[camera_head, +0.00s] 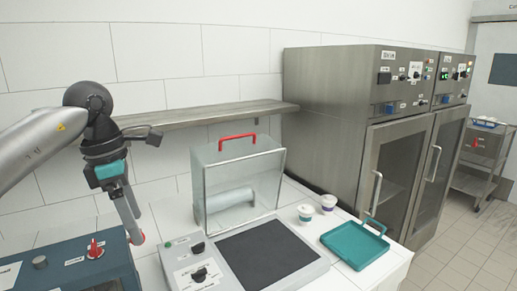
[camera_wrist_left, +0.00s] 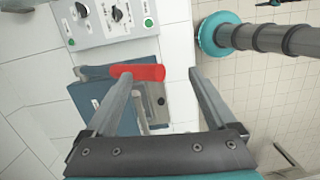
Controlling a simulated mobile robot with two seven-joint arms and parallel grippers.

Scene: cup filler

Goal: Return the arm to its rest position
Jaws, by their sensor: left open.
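My left arm comes in from the left in the head view, and its gripper (camera_head: 134,238) points down beside the blue machine (camera_head: 75,268). The left wrist view shows the two fingers (camera_wrist_left: 160,76) spread apart with nothing held between them. A red handle (camera_wrist_left: 150,72) lies below the fingers there, partly overlapped by one fingertip; I cannot tell whether they touch. A small red part also shows close to the fingertips in the head view. My right gripper is not in view.
A grey machine with a dark plate (camera_head: 268,252) and a clear hood (camera_head: 243,190) stands to the right of the gripper. Two white cups (camera_head: 306,213) and a teal tray (camera_head: 354,243) are on the counter. A shelf (camera_head: 205,114) runs along the back wall. Steel cabinets (camera_head: 335,120) stand at right.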

